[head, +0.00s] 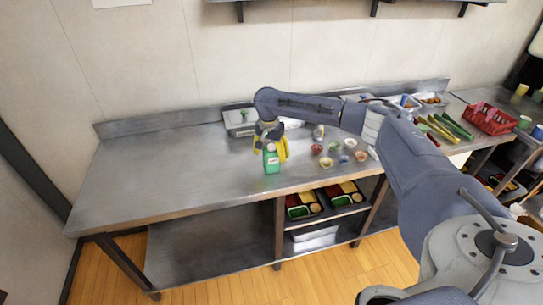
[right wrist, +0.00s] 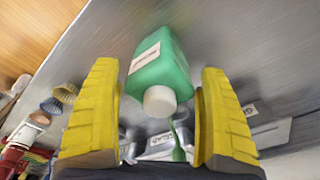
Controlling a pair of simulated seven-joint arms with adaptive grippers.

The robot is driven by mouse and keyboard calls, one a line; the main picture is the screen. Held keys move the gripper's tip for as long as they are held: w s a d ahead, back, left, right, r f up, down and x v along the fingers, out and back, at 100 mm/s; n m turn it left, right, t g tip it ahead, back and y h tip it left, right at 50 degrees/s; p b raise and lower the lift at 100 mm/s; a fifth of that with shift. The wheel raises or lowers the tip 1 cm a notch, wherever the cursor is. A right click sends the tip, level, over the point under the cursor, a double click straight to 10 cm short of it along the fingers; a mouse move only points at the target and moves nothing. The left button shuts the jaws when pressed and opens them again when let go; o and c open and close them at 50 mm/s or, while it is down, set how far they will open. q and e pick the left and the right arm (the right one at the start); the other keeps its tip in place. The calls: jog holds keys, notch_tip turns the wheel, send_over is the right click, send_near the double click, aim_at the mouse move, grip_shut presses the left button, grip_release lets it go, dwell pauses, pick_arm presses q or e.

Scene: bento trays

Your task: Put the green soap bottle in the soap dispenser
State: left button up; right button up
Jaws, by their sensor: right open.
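The green soap bottle (head: 271,163) stands upright on the metal counter, near the middle, with a pale label on its side. In the right wrist view the bottle (right wrist: 162,65) shows with its white cap towards me. My right gripper (head: 270,150) is open at the bottle. Its yellow fingers (right wrist: 158,80) lie either side of the bottle, with a visible gap on each side. A grey metal container (head: 240,122) with something green in it stands behind, against the back edge. I cannot tell whether it is the soap dispenser. My left gripper is not in view.
Small bowls (head: 326,162) of food stand right of the bottle. A red crate (head: 489,118) and long green and yellow items (head: 443,128) lie farther right. Filled trays (head: 303,205) sit on the shelf below. The counter's left half (head: 160,175) is clear.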

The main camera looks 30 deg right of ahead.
jog(key=r, duration=0.6)
jog(key=a+r, duration=0.1)
jog(key=r, duration=0.3)
jog(key=shift+s, duration=0.25)
jog(key=shift+o, duration=0.5)
jog(key=shift+r, duration=0.4)
